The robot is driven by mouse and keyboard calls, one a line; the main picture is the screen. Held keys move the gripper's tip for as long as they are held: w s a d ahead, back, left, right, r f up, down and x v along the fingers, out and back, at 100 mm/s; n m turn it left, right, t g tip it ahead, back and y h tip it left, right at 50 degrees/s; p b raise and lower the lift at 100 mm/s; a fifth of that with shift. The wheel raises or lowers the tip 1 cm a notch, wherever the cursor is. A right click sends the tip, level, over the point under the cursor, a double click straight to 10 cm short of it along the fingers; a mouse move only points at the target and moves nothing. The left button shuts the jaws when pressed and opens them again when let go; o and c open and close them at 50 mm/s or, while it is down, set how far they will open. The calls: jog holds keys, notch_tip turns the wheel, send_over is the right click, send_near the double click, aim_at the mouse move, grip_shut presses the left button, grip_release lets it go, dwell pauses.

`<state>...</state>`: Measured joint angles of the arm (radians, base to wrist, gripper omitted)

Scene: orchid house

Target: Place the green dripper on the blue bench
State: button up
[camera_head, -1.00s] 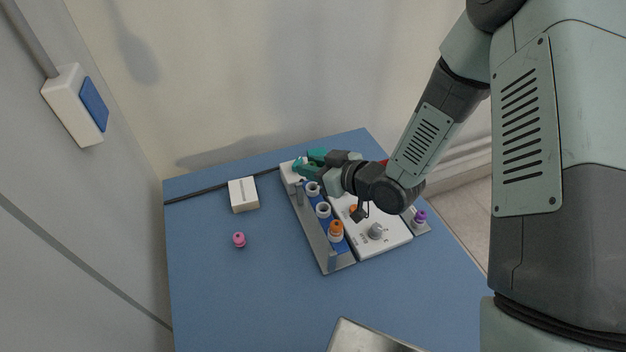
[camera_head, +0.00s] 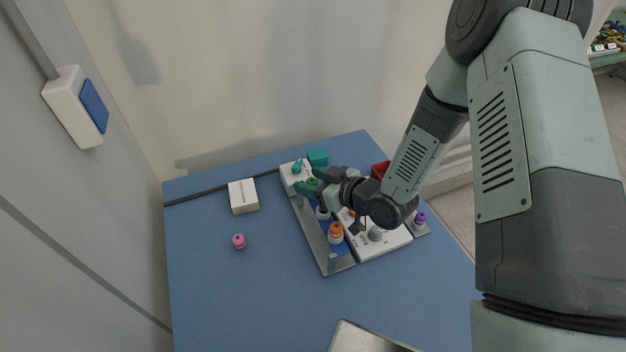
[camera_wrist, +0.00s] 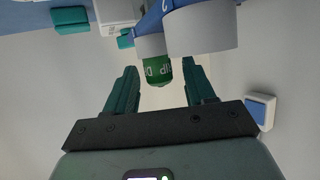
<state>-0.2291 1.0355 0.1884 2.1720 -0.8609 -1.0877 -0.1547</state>
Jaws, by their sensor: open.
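The green dripper (camera_wrist: 157,70) hangs in the middle of the wrist view, with upside-down lettering on its side. Its far end meets a white collar (camera_wrist: 150,45) of the rack. My gripper (camera_wrist: 161,68) is open, with one teal finger on each side of the dripper and a gap on both sides. In the head view my gripper (camera_head: 308,186) is over the far end of the grey rack (camera_head: 312,235), and a bit of the green dripper (camera_head: 312,181) shows there. The blue bench (camera_head: 240,300) spreads below everything.
An orange dripper (camera_head: 336,230) stands in the rack's near slot. A white panel with a knob (camera_head: 376,233) and a purple-topped piece (camera_head: 420,217) are right. A white box (camera_head: 243,195) and pink piece (camera_head: 239,241) are left. The front-left bench is clear.

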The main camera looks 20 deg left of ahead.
jog(key=shift+f, duration=0.25)
jog(key=v, duration=1.1)
jog(key=shift+w, duration=0.2)
jog(key=w+d+r+m+t+h, duration=0.2)
jog(key=w+d+r+t+h, duration=0.1)
jog(key=w+d+r+h, duration=0.5)
jog(key=s+d+r+m+t+h, duration=0.15)
jog(key=d+r+m+h, duration=0.25)
jog(key=d+r, duration=0.55)
jog(key=s+d+r+m+g+h, duration=0.1)
jog(key=s+d+r+m, duration=0.1)
jog(key=s+r, duration=0.3)
jog(key=s+d+r+m+g, duration=0.1)
jog(key=s+d+r+m, duration=0.2)
jog(key=s+r, duration=0.3)
jog(key=s+m, duration=0.1)
jog(key=s, duration=0.3)
jog(key=shift+r+m+h, duration=0.25)
jog(key=shift+m+h, duration=0.05)
jog(key=shift+h, duration=0.1)
jog(key=shift+o, duration=0.4)
jog(key=s+r+m+g, duration=0.1)
jog(key=s, duration=0.5)
jog(key=shift+s+a+y, duration=0.4)
jog(key=shift+a, duration=0.05)
